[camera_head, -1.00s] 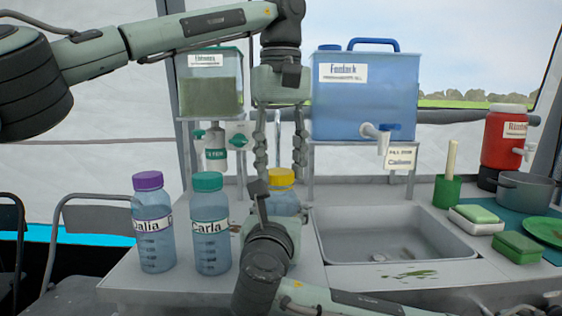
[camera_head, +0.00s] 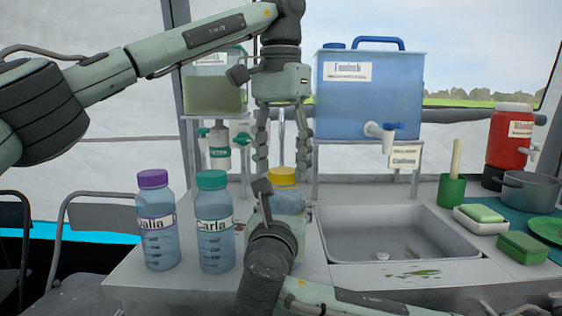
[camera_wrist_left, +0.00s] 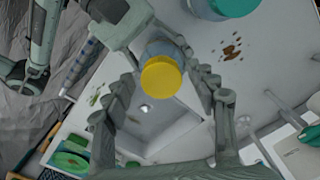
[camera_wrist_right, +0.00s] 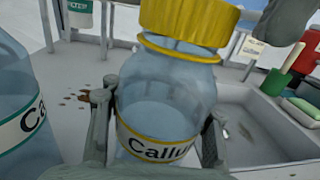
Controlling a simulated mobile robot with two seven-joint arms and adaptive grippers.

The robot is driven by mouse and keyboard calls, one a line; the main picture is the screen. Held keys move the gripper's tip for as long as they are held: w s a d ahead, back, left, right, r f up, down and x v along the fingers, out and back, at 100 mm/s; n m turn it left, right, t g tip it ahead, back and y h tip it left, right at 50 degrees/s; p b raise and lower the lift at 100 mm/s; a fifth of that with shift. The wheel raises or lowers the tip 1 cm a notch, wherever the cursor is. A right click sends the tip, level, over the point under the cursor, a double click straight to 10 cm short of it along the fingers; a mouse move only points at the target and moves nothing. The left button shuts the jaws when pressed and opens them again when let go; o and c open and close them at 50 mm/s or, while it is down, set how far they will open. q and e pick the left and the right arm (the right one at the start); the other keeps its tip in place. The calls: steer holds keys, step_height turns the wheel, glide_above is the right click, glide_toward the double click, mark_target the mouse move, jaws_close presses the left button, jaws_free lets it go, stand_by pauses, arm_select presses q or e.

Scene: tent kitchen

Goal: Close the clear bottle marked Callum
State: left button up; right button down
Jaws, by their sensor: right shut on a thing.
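The clear bottle marked Callum (camera_wrist_right: 160,115) stands upright on the counter, with a yellow cap (camera_head: 283,177) on its neck. In the right wrist view a yellow ring shows just below the cap; I cannot tell how tight the cap is. My right gripper (camera_wrist_right: 155,108) is shut around the bottle's body, low in front in the head view. My left gripper (camera_head: 283,163) points down right above the cap. It is open, with its fingers on either side of the cap (camera_wrist_left: 161,77) in the left wrist view, apparently not touching it.
The Dalia bottle (camera_head: 158,245) with a purple cap and the Carla bottle (camera_head: 215,250) with a teal cap stand to the left. A sink (camera_head: 400,235) lies to the right. A blue water tank (camera_head: 368,105) stands on a rack behind. Sponges and a pot are further right.

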arm_select(q)
steer(key=shift+r, duration=2.25)
steer(key=shift+c, duration=0.5)
